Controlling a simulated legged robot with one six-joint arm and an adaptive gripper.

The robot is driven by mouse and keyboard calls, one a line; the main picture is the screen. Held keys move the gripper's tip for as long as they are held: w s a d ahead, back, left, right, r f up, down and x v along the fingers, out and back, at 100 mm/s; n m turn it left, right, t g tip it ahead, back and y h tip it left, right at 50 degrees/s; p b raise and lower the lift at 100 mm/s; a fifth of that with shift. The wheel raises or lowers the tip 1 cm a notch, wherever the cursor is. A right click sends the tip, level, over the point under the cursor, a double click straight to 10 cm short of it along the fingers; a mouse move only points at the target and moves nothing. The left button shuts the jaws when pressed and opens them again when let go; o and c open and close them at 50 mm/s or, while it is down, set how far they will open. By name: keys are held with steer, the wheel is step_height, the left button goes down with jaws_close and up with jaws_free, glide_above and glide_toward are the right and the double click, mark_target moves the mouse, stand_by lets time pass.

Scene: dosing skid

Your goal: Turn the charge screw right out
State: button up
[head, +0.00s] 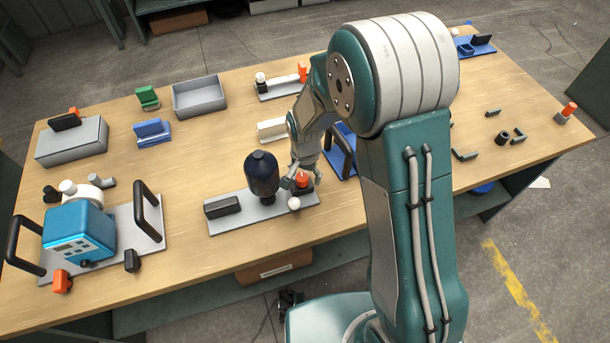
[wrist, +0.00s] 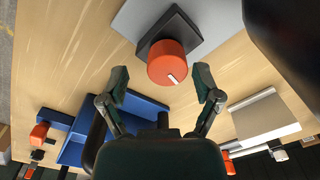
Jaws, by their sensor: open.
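The charge screw, an orange-red round knob (wrist: 167,64) with a white mark line, sits on a dark square block (wrist: 188,28) in the wrist view. In the head view the orange knob (head: 303,181) is on the grey plate (head: 240,221), right of a dark rounded vessel (head: 262,174). My gripper (wrist: 162,80) is open, with one finger on either side of the knob's near edge and gaps showing. In the head view my gripper (head: 301,172) is at the knob and partly covers it. I cannot tell how deep the fingers reach.
A white ball (head: 294,203) and a black block (head: 222,206) are on the same plate. A blue tray (head: 342,158) and a cream block (head: 272,129) stand behind. A blue pump unit (head: 78,233) with black handles is at the left. Bare table lies between pump and plate.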

steer(key=shift+a+f, duration=0.1)
steer(key=shift+f, duration=0.15)
steer(key=shift+a+f, duration=0.1)
steer(key=shift+a, duration=0.5)
steer(key=shift+d, duration=0.2)
steer(key=c, duration=1)
steer(key=shift+d, duration=0.15)
jaws_close()
steer(key=shift+d, duration=0.1)
